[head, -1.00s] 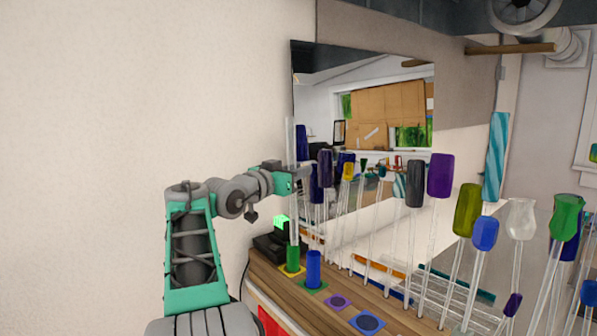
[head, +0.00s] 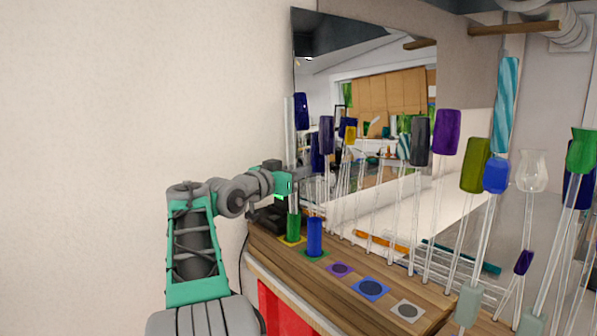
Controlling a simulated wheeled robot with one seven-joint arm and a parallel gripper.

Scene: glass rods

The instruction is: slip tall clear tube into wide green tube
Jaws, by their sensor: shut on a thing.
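The tall clear tube (head: 288,130) stands upright in the head view, in front of the mirror's left edge. My gripper (head: 295,184) is shut on it, below its middle. The wide green tube (head: 293,227) stands upright on a yellow pad (head: 291,241), just below my gripper. The clear tube's lower part lines up with the green tube's top. I cannot tell whether its lower end is inside the green tube or just above or behind it.
A blue tube (head: 314,237) stands close to the right of the green tube. Coloured pads (head: 371,289) lie along the wooden bench (head: 300,268). Many rods with coloured tops stand to the right. A mirror (head: 365,75) stands behind, and a black device (head: 265,219) sits to the left.

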